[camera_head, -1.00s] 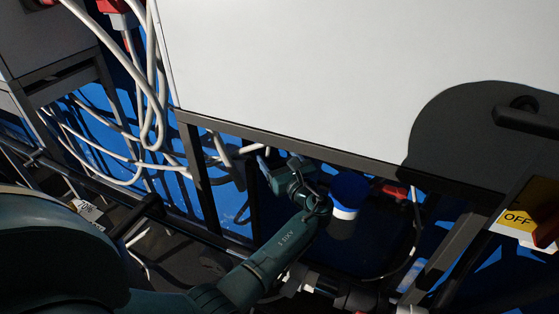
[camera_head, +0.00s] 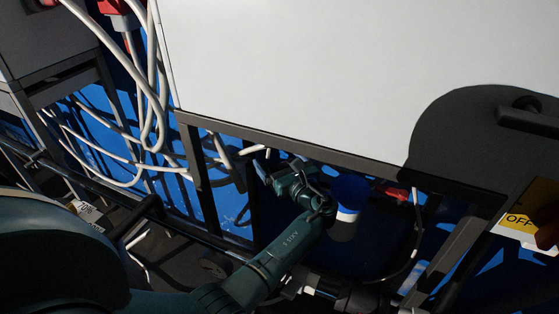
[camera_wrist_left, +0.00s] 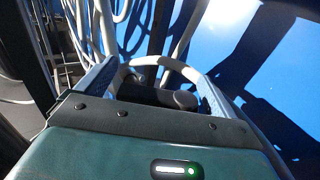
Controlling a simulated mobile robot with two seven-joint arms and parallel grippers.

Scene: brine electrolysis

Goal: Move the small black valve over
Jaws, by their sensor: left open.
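My left gripper (camera_head: 268,170) is open under the front edge of the white cabinet (camera_head: 300,70), beside its dark frame leg. In the left wrist view its two fingers (camera_wrist_left: 153,70) stand apart. A pale curved hose (camera_wrist_left: 150,62) passes across beyond and between them. A dark rounded part (camera_wrist_left: 184,99) shows low between the fingers; I cannot tell whether it is the small black valve or part of my gripper. I cannot pick out the valve surely in the head view, where shadow covers the space under the cabinet. My right gripper is not in view.
A blue and white cylinder (camera_head: 348,196) is close to the right of my left wrist. White hoses (camera_head: 150,100) hang at the left. A dark rail (camera_head: 85,185) runs along the left front. A yellow OFF sign (camera_head: 522,222) is at the right.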

